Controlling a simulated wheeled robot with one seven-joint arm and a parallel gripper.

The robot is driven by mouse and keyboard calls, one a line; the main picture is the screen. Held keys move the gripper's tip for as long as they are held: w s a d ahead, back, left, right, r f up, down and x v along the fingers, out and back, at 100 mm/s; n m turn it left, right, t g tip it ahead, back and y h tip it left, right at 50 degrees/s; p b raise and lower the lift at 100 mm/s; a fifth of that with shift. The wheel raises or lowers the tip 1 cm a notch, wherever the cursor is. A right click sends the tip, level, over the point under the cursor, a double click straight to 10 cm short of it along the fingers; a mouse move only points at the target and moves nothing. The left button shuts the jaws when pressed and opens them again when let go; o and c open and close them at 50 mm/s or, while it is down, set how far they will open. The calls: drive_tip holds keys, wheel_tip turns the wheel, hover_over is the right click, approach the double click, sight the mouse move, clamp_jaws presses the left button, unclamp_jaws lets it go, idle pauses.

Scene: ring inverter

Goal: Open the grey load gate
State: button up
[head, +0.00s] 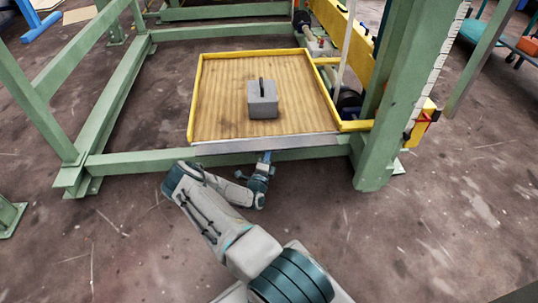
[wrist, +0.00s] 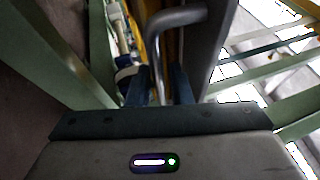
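The grey load gate (head: 265,143) is a narrow grey strip along the near edge of the wooden platform in the head view. In the wrist view it is the dark grey panel (wrist: 205,45) right of centre. A bent grey bar handle (wrist: 176,18) runs from it, and its end comes down between my fingers. My gripper (head: 266,156) is just below the gate's near side in the head view. In the wrist view my gripper (wrist: 161,80) has its two dark blue fingers apart, one each side of the handle, with a gap on the right. Whether the left finger touches it is unclear.
A grey block with a dark handle (head: 262,104) stands on the wooden platform (head: 218,95), which has yellow side rims (head: 196,95). A green post (head: 385,110) stands close on the right, and a green beam (head: 125,162) runs low under the platform. Floor in front is open.

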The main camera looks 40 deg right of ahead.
drive_tip(key=shift+w+d, duration=0.1)
clamp_jaws()
drive_tip(key=r+y+p, duration=0.1)
drive_tip(key=p, duration=0.2)
drive_tip(key=shift+n, duration=0.3)
drive_tip(key=shift+s+a+g+y+p, duration=0.2)
drive_tip(key=shift+s+g+y+p, duration=0.15)
drive_tip(key=shift+p, duration=0.55)
